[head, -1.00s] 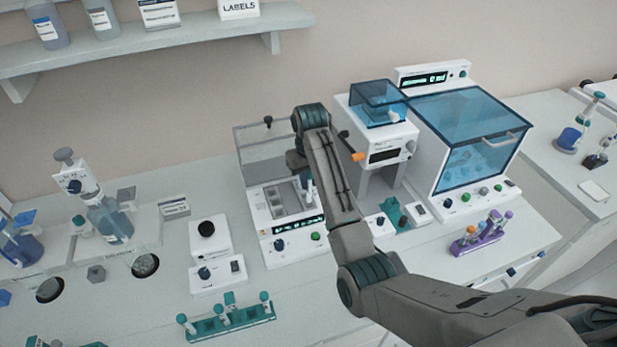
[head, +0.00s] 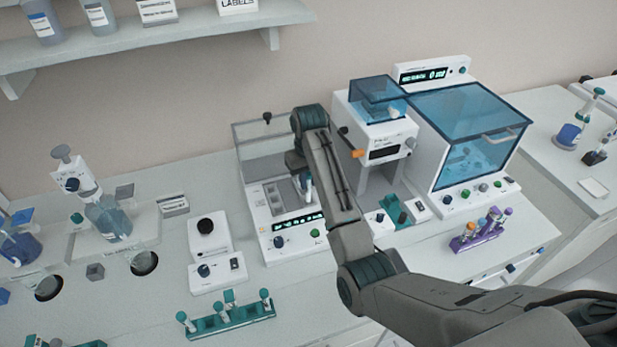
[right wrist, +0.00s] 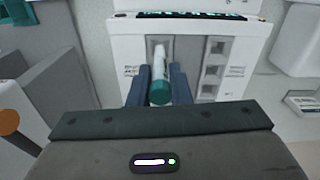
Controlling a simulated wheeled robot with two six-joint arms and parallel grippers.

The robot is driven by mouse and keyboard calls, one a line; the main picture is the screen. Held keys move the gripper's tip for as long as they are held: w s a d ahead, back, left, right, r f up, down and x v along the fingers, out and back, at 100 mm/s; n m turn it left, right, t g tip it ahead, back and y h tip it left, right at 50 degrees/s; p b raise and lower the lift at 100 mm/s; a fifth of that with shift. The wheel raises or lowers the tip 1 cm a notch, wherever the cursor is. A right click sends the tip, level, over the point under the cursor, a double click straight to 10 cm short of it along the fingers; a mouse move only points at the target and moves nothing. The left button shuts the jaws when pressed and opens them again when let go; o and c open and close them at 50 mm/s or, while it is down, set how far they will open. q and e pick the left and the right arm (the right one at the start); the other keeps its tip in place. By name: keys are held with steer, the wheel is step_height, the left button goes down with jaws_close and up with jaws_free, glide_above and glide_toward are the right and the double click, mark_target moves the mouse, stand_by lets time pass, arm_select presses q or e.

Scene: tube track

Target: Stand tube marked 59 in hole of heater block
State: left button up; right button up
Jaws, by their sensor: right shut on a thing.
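The heater block (head: 262,222) is a white unit with a lit display and grey wells, below a clear raised lid. It also fills the top of the right wrist view (right wrist: 125,50), with square holes in a grey strip on the right. My right gripper (right wrist: 157,78) is shut on a tube (right wrist: 158,60) with a teal cap and pale body. The tube's far end lies over the left grey recess; I cannot tell whether it is inside. In the head view, the gripper (head: 304,180) is over the block, partly behind my arm. The number on the tube is not readable.
A teal rack (head: 235,320) with several capped tubes stands at the front. A purple rack (head: 478,240) is at the right. A small white device (head: 208,240) stands left of the block, and a white machine (head: 380,130) stands close on its right.

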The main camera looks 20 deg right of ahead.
steer(key=shift+f, duration=0.4)
steer(key=shift+f, duration=0.1)
steer(key=shift+w+f, duration=0.1)
steer(key=shift+f, duration=0.4)
steer(key=o, duration=0.8)
steer(key=shift+r, duration=0.1)
